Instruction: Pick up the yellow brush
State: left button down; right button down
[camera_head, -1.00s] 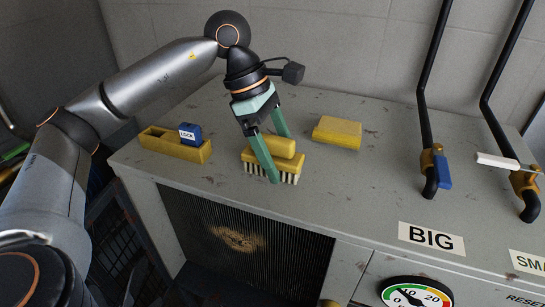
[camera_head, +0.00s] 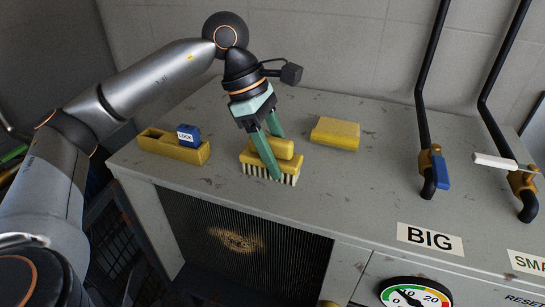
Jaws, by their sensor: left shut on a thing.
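The yellow brush (camera_head: 287,165) stands bristles down on the grey cabinet top, with a raised yellow grip block along its top. My left gripper (camera_head: 272,158) reaches down over it from above, one green finger in front of the grip block and the other behind it. The fingers are shut on the brush's grip. The bristles appear to be at the cabinet surface. Part of the brush is hidden behind the front finger. My right gripper does not show.
A yellow tray (camera_head: 160,147) with a blue LOCK block (camera_head: 189,135) lies left of the brush. A yellow sponge-like block (camera_head: 336,133) lies behind right. Black pipes with a blue-handled valve (camera_head: 441,172) and a white-handled valve (camera_head: 495,161) stand at right. The top between is clear.

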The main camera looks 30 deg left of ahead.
aim_at(278, 139)
pick_arm(q)
jog(key=shift+r, duration=0.55)
notch_tip(278, 139, up, 2)
jog(key=shift+r, duration=0.2)
jog(key=s+d+r, duration=0.1)
jog(key=s+r, duration=0.3)
jog(key=s, duration=0.3)
jog(key=s+d+r+b, duration=0.1)
jog(key=s+d+r, duration=0.1)
jog(key=s+r, duration=0.3)
jog(key=shift+s+r, duration=0.25)
jog(key=shift+s, duration=0.6)
